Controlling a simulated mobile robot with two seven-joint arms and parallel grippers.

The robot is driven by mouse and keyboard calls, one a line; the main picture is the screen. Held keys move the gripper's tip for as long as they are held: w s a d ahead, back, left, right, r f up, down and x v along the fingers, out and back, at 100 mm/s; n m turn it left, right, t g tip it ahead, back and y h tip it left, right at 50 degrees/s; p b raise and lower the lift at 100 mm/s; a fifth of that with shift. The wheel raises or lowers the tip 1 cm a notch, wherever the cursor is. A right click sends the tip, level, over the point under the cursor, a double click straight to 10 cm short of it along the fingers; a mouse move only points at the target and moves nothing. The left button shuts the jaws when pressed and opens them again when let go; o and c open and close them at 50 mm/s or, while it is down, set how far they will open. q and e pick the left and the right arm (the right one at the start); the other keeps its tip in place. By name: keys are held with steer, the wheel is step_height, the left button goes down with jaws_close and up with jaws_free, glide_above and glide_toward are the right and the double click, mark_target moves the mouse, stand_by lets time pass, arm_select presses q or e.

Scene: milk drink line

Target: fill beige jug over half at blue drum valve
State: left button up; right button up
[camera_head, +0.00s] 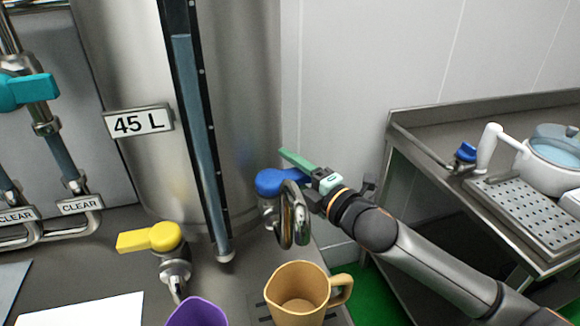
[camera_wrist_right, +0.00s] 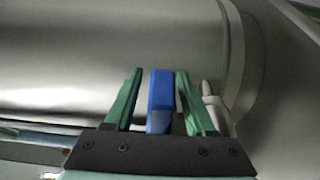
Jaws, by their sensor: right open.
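The blue valve handle (camera_head: 271,182) sits on the drum's tap, above a curved steel spout (camera_head: 293,218). My right gripper (camera_head: 296,168) is at this handle with its jaws open. In the right wrist view the handle (camera_wrist_right: 161,100) stands between the two green fingers, with a visible gap on the left. The beige jug (camera_head: 297,292) stands upright on a dark grate, below the spout in the picture, its handle to the right. I see no liquid in the visible part of its inside. My left gripper is out of view.
The steel drum (camera_head: 245,90) carries a 45 L label and a blue-filled level tube (camera_head: 200,130). A yellow valve (camera_head: 150,238) and a purple vessel (camera_head: 197,313) are left of the jug. A steel side table (camera_head: 430,130) with a white pot stands right.

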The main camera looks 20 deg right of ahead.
steer(key=shift+c, duration=0.3)
jaws_close()
stand_by(1.1)
